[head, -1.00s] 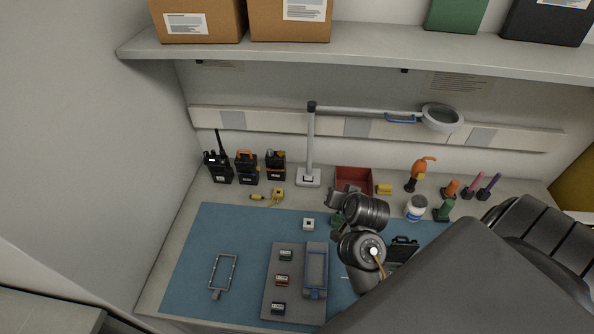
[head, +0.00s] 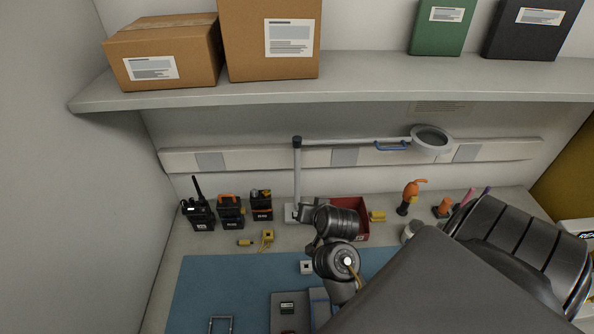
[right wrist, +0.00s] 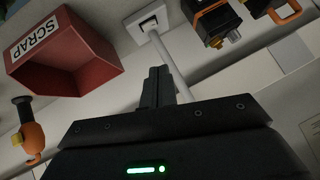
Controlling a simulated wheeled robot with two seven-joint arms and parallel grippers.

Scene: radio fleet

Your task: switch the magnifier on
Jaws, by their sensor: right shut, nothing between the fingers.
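The magnifier is a white lamp with a ring head (head: 432,138) on a long arm with a blue handle (head: 391,147). Its upright post (head: 297,175) stands on the bench at the back. In the right wrist view its white base (right wrist: 147,23) shows a small dark switch; whether it is on or off I cannot tell. My right gripper (head: 304,213) is beside the base and partly hides it in the head view. In the right wrist view the gripper (right wrist: 156,84) is shut and empty, its tips a little short of the base. My left gripper is not in view.
A red scrap bin (right wrist: 65,52) is close beside the right gripper, partly behind my arm in the head view. Several radios (head: 231,212) stand left of the base. A shelf (head: 350,80) with boxes overhangs the bench. A blue mat (head: 215,285) lies in front.

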